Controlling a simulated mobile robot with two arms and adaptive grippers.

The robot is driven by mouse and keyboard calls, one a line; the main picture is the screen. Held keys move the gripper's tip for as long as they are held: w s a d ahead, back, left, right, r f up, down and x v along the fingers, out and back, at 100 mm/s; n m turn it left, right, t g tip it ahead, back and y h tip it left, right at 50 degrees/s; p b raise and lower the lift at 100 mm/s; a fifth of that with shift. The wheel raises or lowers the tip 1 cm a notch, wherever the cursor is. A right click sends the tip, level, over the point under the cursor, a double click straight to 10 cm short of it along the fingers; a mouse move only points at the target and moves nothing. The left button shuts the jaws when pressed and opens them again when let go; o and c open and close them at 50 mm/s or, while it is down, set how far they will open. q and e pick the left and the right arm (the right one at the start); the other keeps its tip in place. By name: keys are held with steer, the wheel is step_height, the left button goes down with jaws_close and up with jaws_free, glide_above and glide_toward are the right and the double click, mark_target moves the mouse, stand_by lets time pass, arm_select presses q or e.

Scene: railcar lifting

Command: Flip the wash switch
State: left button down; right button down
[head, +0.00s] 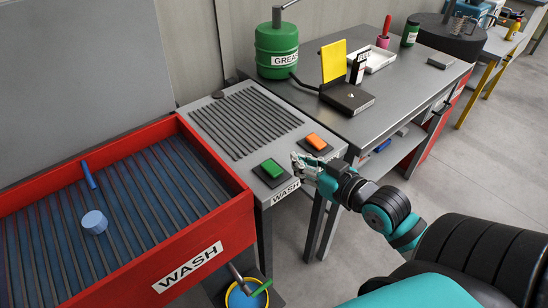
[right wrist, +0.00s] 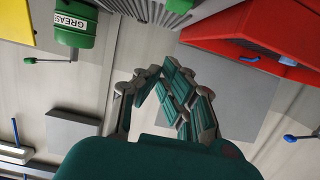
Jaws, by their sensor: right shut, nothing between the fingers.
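A grey panel (head: 215,138) labelled WASH on its front edge stands right of the red wash basin (head: 215,215). A green rocker switch (head: 272,169) and an orange rocker switch (head: 316,142) sit on dark plates at its front. My right gripper (head: 296,162) is at the panel's front edge, between and just right of the green switch; I cannot tell whether it touches anything. Its fingers (right wrist: 168,82) are closed together and empty in the right wrist view. Neither switch can be made out clearly there. My left gripper is not in view.
A green grease drum (head: 277,50), a yellow card (head: 333,62) and a white tray (head: 372,58) stand on the grey table to the right. A yellow bucket (head: 246,295) is on the floor below. The panel's ribbed middle is clear.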

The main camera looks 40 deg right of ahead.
steer(key=p, duration=0.2)
glide_above(273, 165)
steer(key=shift+s+f, duration=0.2)
steer(key=shift+f, duration=0.3)
steer(key=shift+s+f, duration=0.15)
steer(key=shift+f, duration=0.35)
step_height(273, 165, down, 3)
steer(key=shift+w+r, duration=0.1)
steer(key=shift+f, duration=0.8)
steer(key=shift+r, duration=0.15)
steer(key=g+p, duration=0.1)
steer(key=p, duration=0.1)
steer(key=shift+w+p, duration=0.1)
steer(key=shift+p, duration=0.3)
steer(key=shift+f+b, duration=0.35)
steer(key=shift+f, duration=0.05)
steer(key=shift+w, duration=0.1)
